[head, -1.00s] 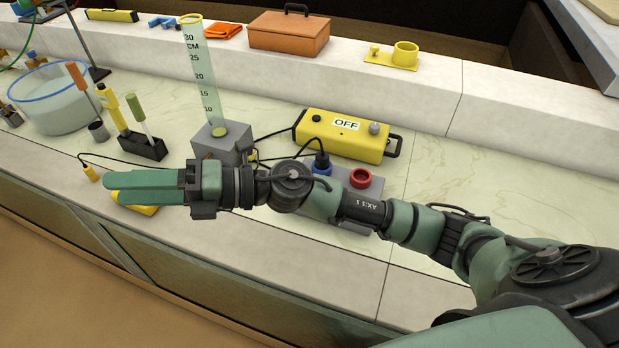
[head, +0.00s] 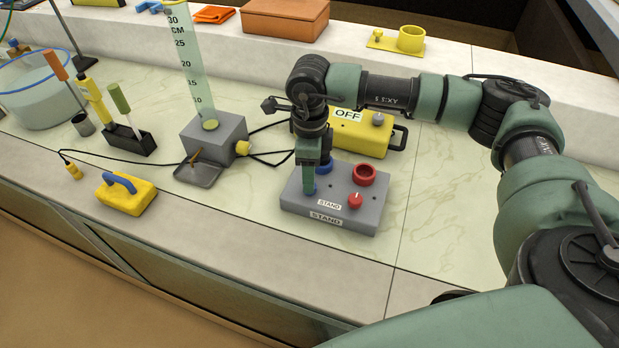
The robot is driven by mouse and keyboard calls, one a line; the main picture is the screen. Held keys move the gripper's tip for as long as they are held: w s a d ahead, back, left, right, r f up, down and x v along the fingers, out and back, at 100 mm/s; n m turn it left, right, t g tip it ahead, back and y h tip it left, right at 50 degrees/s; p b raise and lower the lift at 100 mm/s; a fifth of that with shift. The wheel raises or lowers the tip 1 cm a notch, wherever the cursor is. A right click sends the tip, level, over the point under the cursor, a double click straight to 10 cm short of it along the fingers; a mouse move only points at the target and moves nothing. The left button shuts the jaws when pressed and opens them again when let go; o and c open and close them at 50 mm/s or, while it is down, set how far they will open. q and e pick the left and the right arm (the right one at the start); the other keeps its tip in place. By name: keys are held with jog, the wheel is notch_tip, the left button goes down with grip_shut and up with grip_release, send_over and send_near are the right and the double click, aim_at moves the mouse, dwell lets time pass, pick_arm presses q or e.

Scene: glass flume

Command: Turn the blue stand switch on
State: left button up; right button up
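The grey stand box (head: 335,218), labelled STAND, sits on the pale counter. Its blue knob (head: 313,191) is at the box's left side, mostly covered by my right gripper. My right gripper (head: 309,190) points straight down, with its fingertips at the blue knob. Whether they touch it is unclear. The fingers line up as one narrow green shape, so any gap between them is hidden. A blue ring socket (head: 326,166) shows partly behind the gripper. A red knob (head: 355,200) and a red ring socket (head: 363,174) are on the box's right half. My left gripper is out of view.
A yellow box marked OFF (head: 362,142) stands behind the stand box, partly behind my arm. A grey block (head: 213,136) with a clear scale tube is to the left. A yellow block with a blue handle (head: 126,193) lies front left. The counter at right is clear.

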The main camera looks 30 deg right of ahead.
jog(key=shift+f, duration=1.7)
grip_shut()
